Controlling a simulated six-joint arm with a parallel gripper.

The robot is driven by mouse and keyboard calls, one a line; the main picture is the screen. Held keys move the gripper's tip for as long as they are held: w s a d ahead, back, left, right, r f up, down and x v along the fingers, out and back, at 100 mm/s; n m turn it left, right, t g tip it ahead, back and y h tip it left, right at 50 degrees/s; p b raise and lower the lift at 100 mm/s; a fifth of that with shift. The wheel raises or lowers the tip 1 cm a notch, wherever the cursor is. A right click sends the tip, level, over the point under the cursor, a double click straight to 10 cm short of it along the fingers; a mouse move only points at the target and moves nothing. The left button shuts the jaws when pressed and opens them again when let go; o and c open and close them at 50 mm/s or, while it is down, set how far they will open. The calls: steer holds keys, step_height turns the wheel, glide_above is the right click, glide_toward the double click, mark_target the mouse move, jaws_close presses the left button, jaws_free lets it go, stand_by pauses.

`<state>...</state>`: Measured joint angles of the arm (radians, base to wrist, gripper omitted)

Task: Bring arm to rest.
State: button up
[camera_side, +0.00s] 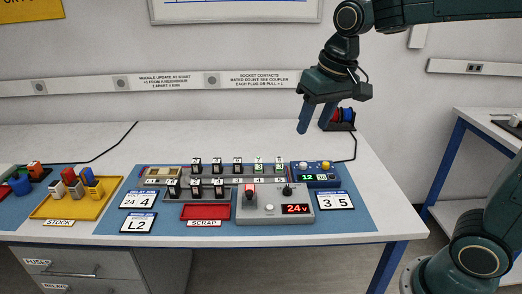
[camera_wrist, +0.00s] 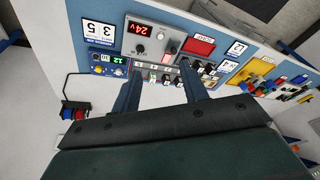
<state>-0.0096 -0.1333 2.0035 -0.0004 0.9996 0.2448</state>
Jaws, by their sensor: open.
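My gripper (camera_side: 316,117) hangs in the air above the back right part of the white workbench (camera_side: 345,163), well clear of everything on it. Its two fingers are apart with nothing between them. In the wrist view my gripper (camera_wrist: 160,88) points toward the bench, and both fingers show. The row of black modules (camera_side: 216,166) on the grey rail stands below and to the left of it. The grey power box (camera_side: 262,208) with a red 24V display is in front of the row. A blue box (camera_side: 315,176) showing 12 sits at the row's right end.
A yellow stock tray (camera_side: 62,211) with several coloured parts is on the left. A red scrap tray (camera_side: 204,212) lies at the front. A dark holder (camera_side: 340,121) with red and blue parts stands behind my gripper. A second table (camera_side: 468,135) is right.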

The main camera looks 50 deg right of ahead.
steer(key=s+f+n+t, duration=0.2)
steer(key=s, duration=1.4)
steer(key=shift+d+f+n, duration=0.15)
steer(key=shift+f+n, duration=0.15)
